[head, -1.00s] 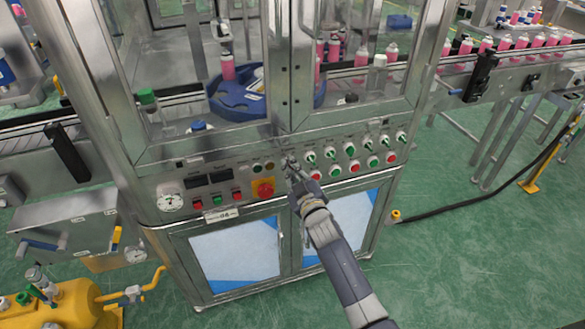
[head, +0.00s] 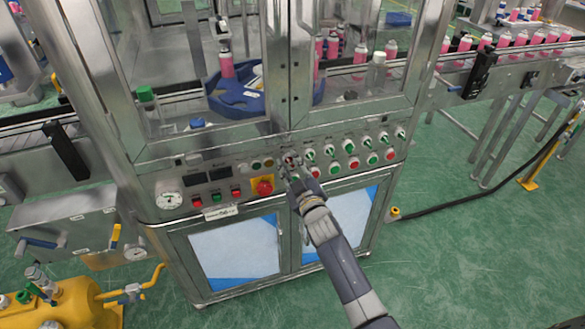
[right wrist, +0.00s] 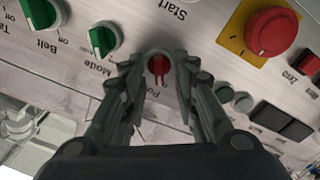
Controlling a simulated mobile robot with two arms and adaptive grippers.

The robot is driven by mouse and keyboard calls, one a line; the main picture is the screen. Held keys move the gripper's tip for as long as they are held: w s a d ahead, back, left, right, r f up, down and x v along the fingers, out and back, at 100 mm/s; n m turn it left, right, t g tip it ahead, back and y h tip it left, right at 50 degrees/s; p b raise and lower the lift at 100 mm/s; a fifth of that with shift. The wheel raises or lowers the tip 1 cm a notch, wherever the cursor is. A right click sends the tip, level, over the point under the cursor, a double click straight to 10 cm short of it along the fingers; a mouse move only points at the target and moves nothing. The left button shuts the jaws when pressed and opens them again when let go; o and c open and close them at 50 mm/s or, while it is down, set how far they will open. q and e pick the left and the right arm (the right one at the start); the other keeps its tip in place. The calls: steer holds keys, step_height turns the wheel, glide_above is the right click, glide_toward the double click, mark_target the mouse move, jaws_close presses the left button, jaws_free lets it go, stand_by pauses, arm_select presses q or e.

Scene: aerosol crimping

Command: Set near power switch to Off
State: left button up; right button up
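The power switch is a small red knob in a round collar on the sloped control panel. It shows between my fingertips in the right wrist view (right wrist: 158,66), with part of a "Power" label beside it. In the head view it is a small red spot (head: 290,159) just above my right gripper (head: 286,170). In the right wrist view my right gripper (right wrist: 159,72) is open, with one finger on each side of the knob and small gaps visible. I cannot tell whether the fingertips touch the panel. My left gripper is not in view.
Green-handled selector knobs (right wrist: 103,40) sit close beside the switch. A red emergency stop on a yellow plate (head: 263,187) is on the other side. Glass doors of the machine (head: 230,70) rise above the panel.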

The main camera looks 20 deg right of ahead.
steer(key=s, duration=1.2)
steer(key=shift+d, duration=0.2)
steer(key=shift+f, duration=0.1)
steer(key=s+f+m+g, duration=0.1)
steer(key=s+f+g, duration=0.35)
steer(key=f, duration=0.75)
steer(key=s+f+g, duration=0.2)
steer(key=s+f, duration=0.5)
steer(key=f, duration=0.5)
steer(key=s+f+m+g, duration=0.1)
steer(key=s+f+g, duration=0.3)
steer(key=f, duration=0.9)
steer(key=s+d+f+g, duration=0.1)
steer(key=s+f, duration=0.4)
steer(key=s, duration=0.6)
steer(key=s+d+f+m+g, duration=0.1)
steer(key=s+f+g, duration=0.2)
steer(key=s, duration=0.8)
steer(key=s+d+f+m+g, duration=0.1)
steer(key=s+f+g, duration=0.1)
steer(key=s+f, duration=0.5)
steer(key=s, duration=0.4)
steer(key=shift+d+f+h, duration=0.2)
steer(key=shift+d+h, duration=0.1)
steer(key=shift+d, duration=0.05)
steer(key=shift+g, duration=0.25)
